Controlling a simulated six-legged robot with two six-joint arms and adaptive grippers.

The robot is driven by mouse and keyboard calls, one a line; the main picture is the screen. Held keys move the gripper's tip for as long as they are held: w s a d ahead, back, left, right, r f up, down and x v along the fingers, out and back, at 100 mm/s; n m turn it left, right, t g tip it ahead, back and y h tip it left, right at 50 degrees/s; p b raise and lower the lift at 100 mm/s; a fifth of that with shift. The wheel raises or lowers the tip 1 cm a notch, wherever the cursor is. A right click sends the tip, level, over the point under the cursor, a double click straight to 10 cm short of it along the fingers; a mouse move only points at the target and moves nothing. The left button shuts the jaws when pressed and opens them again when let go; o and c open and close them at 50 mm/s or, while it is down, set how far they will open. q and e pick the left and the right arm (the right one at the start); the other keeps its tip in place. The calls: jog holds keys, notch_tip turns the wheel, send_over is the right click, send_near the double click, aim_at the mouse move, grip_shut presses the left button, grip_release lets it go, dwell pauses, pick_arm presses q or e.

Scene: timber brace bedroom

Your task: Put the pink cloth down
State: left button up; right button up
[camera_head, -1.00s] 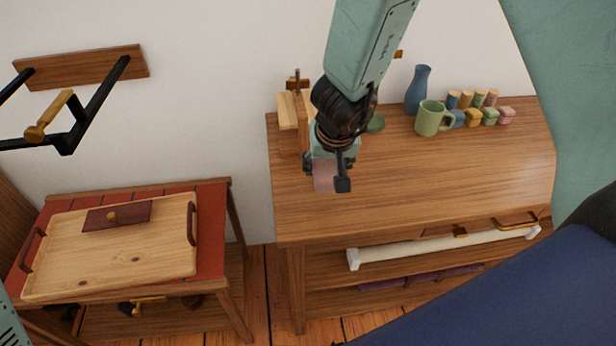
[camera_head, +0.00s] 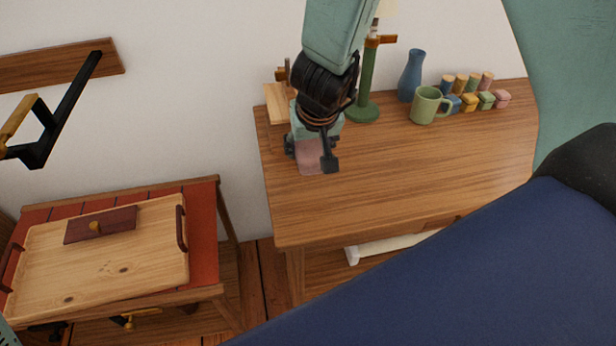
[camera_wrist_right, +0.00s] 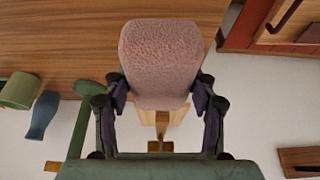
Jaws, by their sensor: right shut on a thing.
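The pink cloth (camera_head: 311,160) is held between the fingers of my right gripper (camera_head: 312,152), over the left part of the wooden dresser top (camera_head: 400,185). In the right wrist view the cloth (camera_wrist_right: 160,60) is a rounded, fuzzy pink bundle between the two fingers. The right gripper is shut on it. In the head view the arm hides part of the cloth, and I cannot tell whether it touches the wood. My left gripper does not show.
A green lamp (camera_head: 365,90), blue vase (camera_head: 411,75), green mug (camera_head: 428,105) and several small coloured blocks (camera_head: 473,98) stand along the back. A wooden stand (camera_head: 280,103) is at the back left corner. A wooden tray (camera_head: 120,260) lies left. The dresser's front middle is clear.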

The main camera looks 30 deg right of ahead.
jog(key=b, duration=0.3)
send_over(310, 180)
jog(key=s, duration=0.1)
notch_tip(310, 180, down, 4)
jog(key=shift+f, duration=0.1)
jog(key=shift+s+f+b, duration=0.15)
jog(key=shift+f+b, duration=0.15)
jog(key=shift+b, duration=0.05)
jog(key=shift+s+a, duration=0.1)
jog(key=shift+a, duration=0.2)
jog(key=shift+f+b, duration=0.25)
jog(key=shift+b, duration=0.15)
jog(key=f+b, duration=0.2)
jog(key=shift+d+f+b, duration=0.25)
jog(key=shift+f+b, duration=0.05)
jog(key=shift+f, duration=0.05)
jog(key=shift+a+f+b, duration=0.1)
jog(key=shift+f+b, duration=0.2)
jog(key=shift+a, duration=0.1)
